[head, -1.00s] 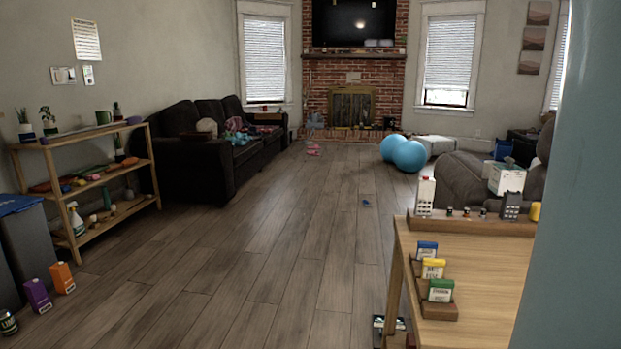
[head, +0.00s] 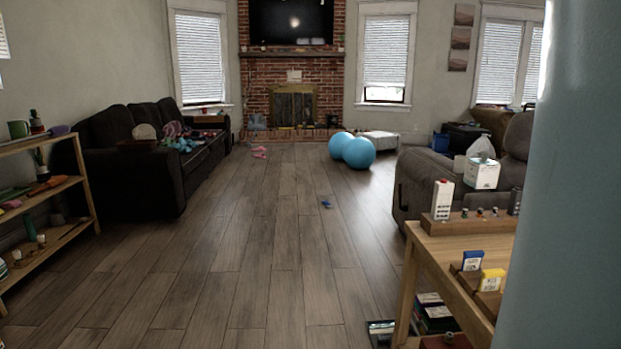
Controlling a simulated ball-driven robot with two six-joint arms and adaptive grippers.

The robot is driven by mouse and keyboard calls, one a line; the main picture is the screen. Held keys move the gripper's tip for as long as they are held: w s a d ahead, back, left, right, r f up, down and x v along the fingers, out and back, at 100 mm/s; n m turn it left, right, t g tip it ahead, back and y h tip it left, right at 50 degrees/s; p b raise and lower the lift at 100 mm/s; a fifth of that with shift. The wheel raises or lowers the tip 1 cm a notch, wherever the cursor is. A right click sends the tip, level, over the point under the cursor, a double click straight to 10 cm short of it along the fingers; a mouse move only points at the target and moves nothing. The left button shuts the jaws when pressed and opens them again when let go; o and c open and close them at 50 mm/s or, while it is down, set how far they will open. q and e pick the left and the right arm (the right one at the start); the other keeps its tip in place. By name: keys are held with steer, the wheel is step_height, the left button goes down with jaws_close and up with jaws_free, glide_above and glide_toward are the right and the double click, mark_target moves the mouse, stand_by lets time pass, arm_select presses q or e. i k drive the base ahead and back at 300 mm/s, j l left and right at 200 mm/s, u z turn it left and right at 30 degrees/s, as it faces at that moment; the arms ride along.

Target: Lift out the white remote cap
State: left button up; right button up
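I cannot make out a separate white cap at this distance. Neither of my grippers is in view.
The wooden table (head: 445,253) also bears a rack with a blue box (head: 472,260) and a yellow one (head: 491,280). Books lie below it. Blue balls (head: 359,153), a grey armchair (head: 425,175), a black sofa (head: 120,170) and a shelf (head: 60,185) surround open floor.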

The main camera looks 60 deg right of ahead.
mark_target(440, 188)
steer(key=i+l+z, duration=0.1)
steer(key=z, duration=0.35)
steer(key=i+z, duration=0.3)
steer(key=z, duration=0.2)
steer(key=i+z, duration=0.2)
steer(key=z, duration=0.25)
steer(key=i+j+z, duration=0.15)
steer(key=z, duration=0.35)
